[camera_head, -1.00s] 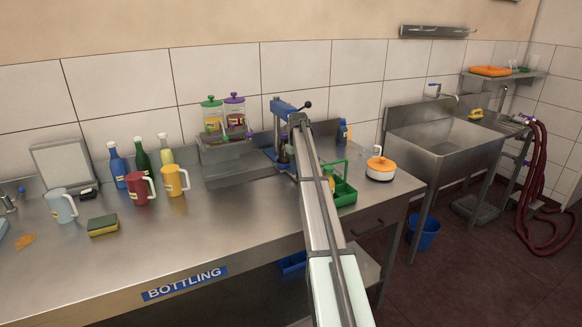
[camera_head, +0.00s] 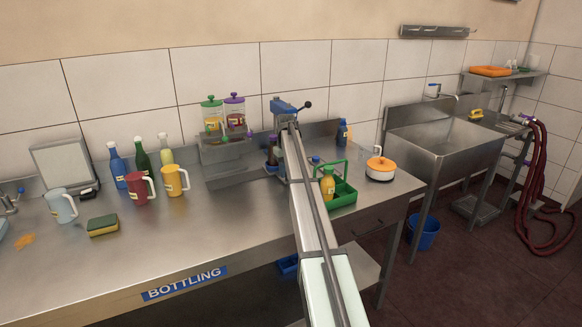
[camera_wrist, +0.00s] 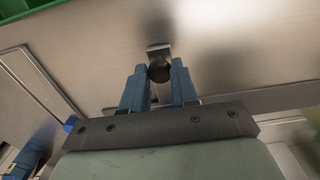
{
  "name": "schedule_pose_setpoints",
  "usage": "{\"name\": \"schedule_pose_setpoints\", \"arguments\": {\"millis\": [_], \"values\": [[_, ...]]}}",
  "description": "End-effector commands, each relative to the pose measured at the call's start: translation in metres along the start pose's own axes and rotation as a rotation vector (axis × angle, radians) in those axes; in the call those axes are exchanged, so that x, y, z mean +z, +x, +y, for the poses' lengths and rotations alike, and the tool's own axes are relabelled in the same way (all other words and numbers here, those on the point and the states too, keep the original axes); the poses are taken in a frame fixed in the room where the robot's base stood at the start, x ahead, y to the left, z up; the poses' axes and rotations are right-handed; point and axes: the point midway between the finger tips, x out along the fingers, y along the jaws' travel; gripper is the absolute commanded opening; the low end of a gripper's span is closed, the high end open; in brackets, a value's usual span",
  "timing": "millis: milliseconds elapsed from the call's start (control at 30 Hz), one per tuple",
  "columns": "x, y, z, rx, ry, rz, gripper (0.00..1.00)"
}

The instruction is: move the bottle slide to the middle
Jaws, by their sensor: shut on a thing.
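In the wrist view, the two blue fingers of my gripper (camera_wrist: 159,72) are closed around a dark round knob (camera_wrist: 160,66) on a small metal tab, which I take for the handle of the bottle slide. In the head view my arm hides the gripper and most of the slide. The blue bottling press (camera_head: 283,105) with its dark lever stands behind my arm. A dark bottle (camera_head: 272,150) shows just left of the arm, at the foot of the press.
Right of my arm stands a green carrier (camera_head: 344,196) with a yellow bottle (camera_head: 327,184), then an orange-lidded pot (camera_head: 380,169). Jars (camera_head: 213,115) on a stand (camera_head: 222,150) are to the left. Mugs, bottles and a sponge (camera_head: 103,225) are farther left.

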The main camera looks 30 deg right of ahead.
Motion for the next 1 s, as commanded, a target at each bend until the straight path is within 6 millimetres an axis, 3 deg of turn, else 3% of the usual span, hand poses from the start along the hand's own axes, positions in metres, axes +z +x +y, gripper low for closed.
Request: {"name": "schedule_pose_setpoints", "arguments": {"millis": [467, 767, 800, 1000], "values": [[0.0, -0.001, -0.031, -0.001, -0.001, 0.001, 0.09], [-0.001, -0.001, -0.034, -0.001, 0.0, 0.001, 0.09], [-0.001, -0.001, -0.034, -0.001, -0.001, 0.001, 0.32], [0.0, 0.0, -0.033, -0.001, -0.001, 0.001, 0.51]]}}
